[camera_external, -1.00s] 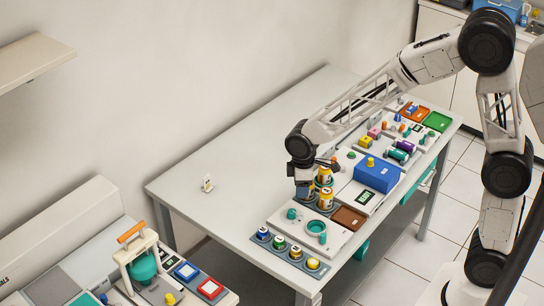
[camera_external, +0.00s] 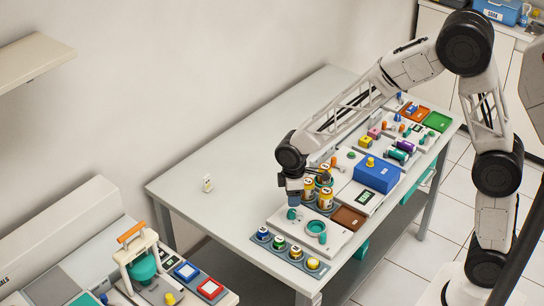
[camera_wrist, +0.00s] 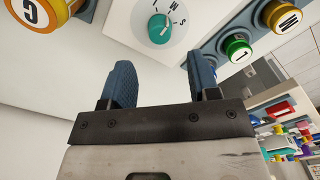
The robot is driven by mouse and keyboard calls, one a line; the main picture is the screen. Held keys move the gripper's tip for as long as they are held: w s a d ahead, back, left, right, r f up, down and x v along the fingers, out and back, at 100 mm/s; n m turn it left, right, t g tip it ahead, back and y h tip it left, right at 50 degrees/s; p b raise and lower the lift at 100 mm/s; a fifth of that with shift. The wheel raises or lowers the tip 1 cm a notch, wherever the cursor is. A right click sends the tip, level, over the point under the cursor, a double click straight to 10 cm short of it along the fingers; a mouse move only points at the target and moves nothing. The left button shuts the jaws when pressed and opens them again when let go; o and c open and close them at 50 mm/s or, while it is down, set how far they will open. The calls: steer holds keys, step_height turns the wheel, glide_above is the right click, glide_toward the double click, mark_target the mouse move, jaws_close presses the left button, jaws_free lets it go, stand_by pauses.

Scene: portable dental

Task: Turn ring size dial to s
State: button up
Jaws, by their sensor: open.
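The ring size dial is a round teal knob (camera_wrist: 160,28) on a white panel, with small S and M marks around its right side in the wrist view. A pale pointer line shows on it, but I cannot tell surely which mark it faces. In the outside view the teal dial (camera_external: 292,214) is on the white board (camera_external: 335,243), just below my gripper (camera_external: 294,199). In the wrist view my gripper (camera_wrist: 166,82) is open and empty. Its two blue fingers are apart, with the dial beyond and between them.
Several coloured-cap jars sit in a grey rack (camera_external: 270,245) in front. The table's left side is mostly bare.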

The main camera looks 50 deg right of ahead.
mark_target(292, 211)
steer(key=shift+f, duration=3.5)
steer(key=c, duration=0.9)
